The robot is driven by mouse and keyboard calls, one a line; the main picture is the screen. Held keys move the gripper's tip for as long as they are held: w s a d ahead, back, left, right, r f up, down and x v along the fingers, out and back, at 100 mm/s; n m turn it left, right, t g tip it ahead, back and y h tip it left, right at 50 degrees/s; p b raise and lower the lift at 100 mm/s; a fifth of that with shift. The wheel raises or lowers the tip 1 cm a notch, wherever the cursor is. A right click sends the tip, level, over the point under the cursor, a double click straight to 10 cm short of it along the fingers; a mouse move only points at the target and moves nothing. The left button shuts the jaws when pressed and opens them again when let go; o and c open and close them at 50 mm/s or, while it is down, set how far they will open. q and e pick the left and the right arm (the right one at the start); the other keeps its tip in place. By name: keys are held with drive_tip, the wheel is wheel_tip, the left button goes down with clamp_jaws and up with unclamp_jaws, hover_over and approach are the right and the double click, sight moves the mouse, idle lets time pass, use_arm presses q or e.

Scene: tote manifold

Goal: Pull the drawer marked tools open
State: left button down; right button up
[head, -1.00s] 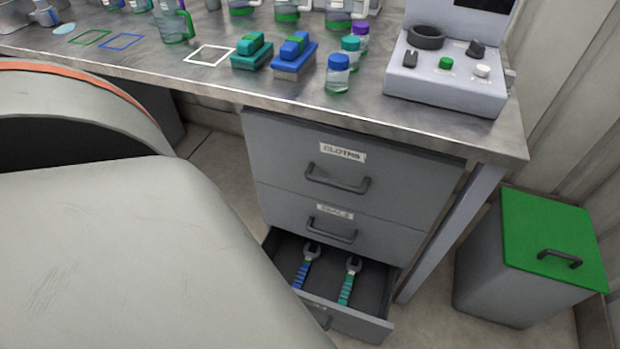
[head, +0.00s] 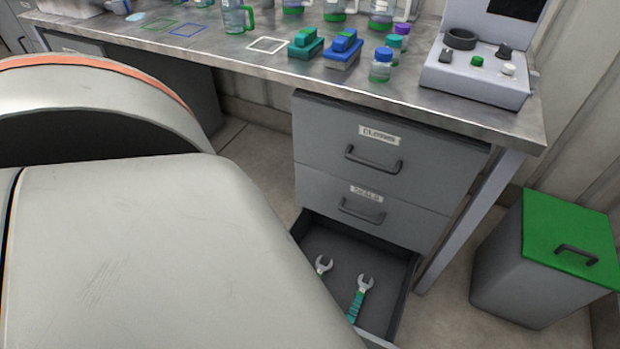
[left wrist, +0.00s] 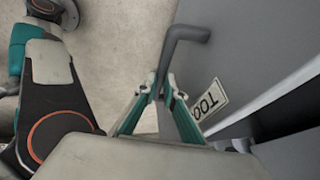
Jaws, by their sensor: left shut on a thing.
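The tools drawer (head: 345,250) is the bottom one of a grey drawer unit and stands well open in the head view. Two wrenches (head: 361,296) lie in it; their lower parts are cut off or hidden by my arm. In the left wrist view, my left gripper (left wrist: 163,92) is shut on the drawer's dark bar handle (left wrist: 182,35). A white label (left wrist: 208,105) with "TOO" readable is on the drawer front beside the fingers. In the head view my arm hides the left gripper and most of the drawer front. My right gripper is in neither view.
Two closed drawers (head: 395,140) sit above it under the metal bench (head: 300,75). A grey bin with a green lid (head: 570,240) stands at the right. A bench leg (head: 465,225) is between the unit and the bin.

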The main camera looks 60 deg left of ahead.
use_arm(q)
drive_tip(key=shift+s, duration=0.15)
drive_tip(key=c, duration=2.1)
unclamp_jaws()
drive_tip(key=shift+c, duration=0.2)
drive_tip(key=v, duration=1.2)
